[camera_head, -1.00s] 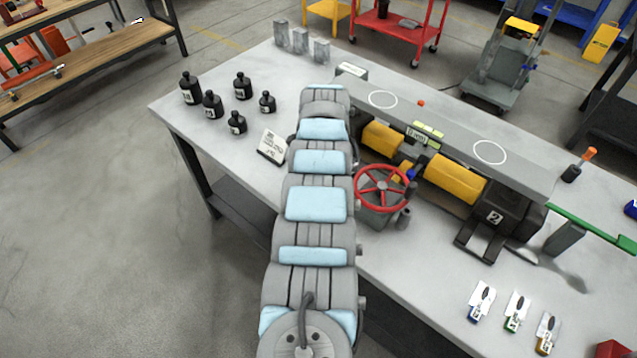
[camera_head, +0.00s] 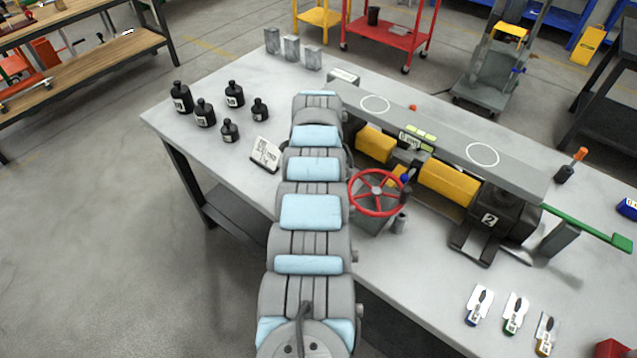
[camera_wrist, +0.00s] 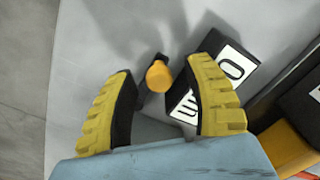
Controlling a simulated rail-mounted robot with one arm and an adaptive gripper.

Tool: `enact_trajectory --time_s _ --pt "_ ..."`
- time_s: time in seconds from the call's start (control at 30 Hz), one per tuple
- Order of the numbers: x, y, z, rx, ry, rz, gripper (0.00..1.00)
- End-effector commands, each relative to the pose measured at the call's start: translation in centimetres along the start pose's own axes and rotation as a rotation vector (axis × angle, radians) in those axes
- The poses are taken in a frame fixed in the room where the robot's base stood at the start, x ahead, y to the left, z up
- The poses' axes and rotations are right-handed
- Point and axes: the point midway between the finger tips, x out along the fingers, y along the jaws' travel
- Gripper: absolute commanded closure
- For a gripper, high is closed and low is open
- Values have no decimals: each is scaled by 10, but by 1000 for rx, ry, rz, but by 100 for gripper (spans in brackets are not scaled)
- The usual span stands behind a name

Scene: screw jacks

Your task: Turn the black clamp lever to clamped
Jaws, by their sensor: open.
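In the wrist view, a small black lever (camera_wrist: 145,94) with a round orange-yellow knob (camera_wrist: 159,76) shows between the two yellow-and-black fingers of my gripper (camera_wrist: 160,98). The fingers are spread, with gaps to either side of the knob; I cannot tell whether either one touches the lever. White plates with black marks, one reading 0 (camera_wrist: 233,66), lie beside and partly behind the right finger. The lever's lower part is hard to make out. In the head view my arm hides the gripper and the lever.
A grey beam (camera_head: 450,135) lies over yellow cylinders (camera_head: 447,183) on the grey table (camera_head: 400,300). A red handwheel (camera_head: 376,193) stands close right of my arm. Several black bottles (camera_head: 204,113) and a white card (camera_head: 265,153) are to its left. A green lever (camera_head: 590,228) sticks out at right.

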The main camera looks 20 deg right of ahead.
Motion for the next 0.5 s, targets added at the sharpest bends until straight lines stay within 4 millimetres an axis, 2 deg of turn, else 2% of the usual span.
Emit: enact_trajectory --time_s 0.27,0.5 --pt "-14 -1 1 -2 0 -3 48" --pt "-52 -2 1 -1 -1 -6 48"
